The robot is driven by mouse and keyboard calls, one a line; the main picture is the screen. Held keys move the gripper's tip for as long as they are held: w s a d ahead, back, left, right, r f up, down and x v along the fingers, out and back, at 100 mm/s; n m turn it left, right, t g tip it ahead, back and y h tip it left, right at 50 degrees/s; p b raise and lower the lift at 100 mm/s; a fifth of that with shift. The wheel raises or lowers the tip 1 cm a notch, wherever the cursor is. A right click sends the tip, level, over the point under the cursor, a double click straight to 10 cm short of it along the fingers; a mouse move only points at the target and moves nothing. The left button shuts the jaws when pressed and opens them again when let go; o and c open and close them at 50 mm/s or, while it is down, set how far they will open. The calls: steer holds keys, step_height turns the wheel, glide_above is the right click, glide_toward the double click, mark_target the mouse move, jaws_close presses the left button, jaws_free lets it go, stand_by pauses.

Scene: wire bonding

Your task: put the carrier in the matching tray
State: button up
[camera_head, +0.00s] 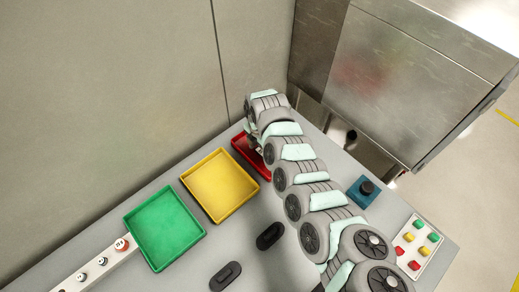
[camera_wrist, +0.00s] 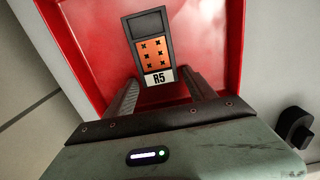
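The carrier (camera_wrist: 153,50) is a dark rectangular plate with an orange square of black marks and a white "R5" label. In the wrist view it appears to lie in the red tray (camera_wrist: 230,40), apart from the tray walls. My gripper (camera_wrist: 162,82) is open. Its two fingertips are at the label end of the carrier, one on each side, with gaps showing between fingers and carrier. In the head view the red tray (camera_head: 240,148) is partly covered by my arm, and the carrier is hidden there.
A yellow tray (camera_head: 219,185) and a green tray (camera_head: 165,228) stand to the left of the red tray. Two dark holders (camera_head: 270,236) lie in front. A blue block with a black knob (camera_head: 364,190) and a button panel (camera_head: 416,247) are at right. A metal cabinet (camera_head: 400,80) stands behind.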

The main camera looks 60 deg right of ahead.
steer(key=shift+o, duration=0.3)
step_height(320, 180, up, 12)
steer(key=shift+r+p, duration=0.2)
steer(key=shift+p, duration=0.25)
